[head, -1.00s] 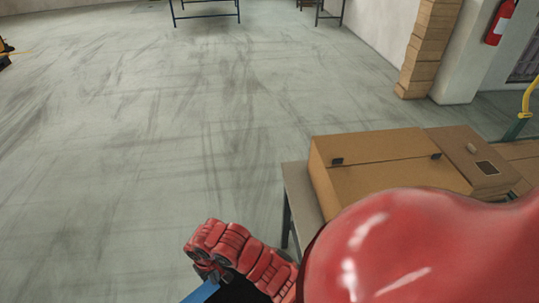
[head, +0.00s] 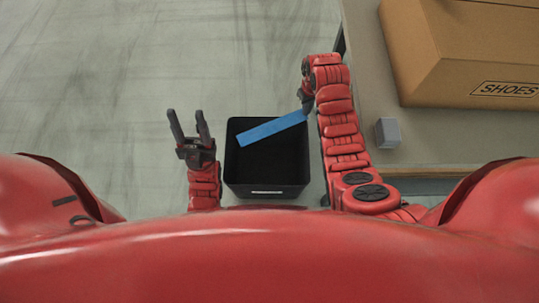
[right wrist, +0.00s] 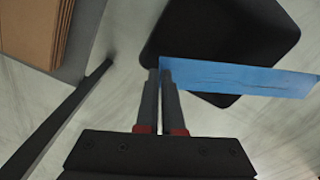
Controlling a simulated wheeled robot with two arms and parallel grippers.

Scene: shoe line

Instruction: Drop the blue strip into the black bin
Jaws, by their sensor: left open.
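The black bin (head: 284,189) stands below, in the middle of the head view, with its top open and its inside dark. The blue strip (head: 268,130) is held by one end and slants across the bin's opening in the head view. My right gripper (head: 306,105) is shut on the strip's right end, by the bin's right rim. In the right wrist view the fingers (right wrist: 160,74) are together on the strip (right wrist: 245,78), which crosses the edge of the bin (right wrist: 220,28). My left gripper (head: 186,112) is open and empty, left of the bin.
A grey table (head: 364,75) stands to the right, close to my right arm. On it are a cardboard shoe box (head: 440,60) and a small grey block (head: 388,133). The floor (head: 90,80) to the left is clear.

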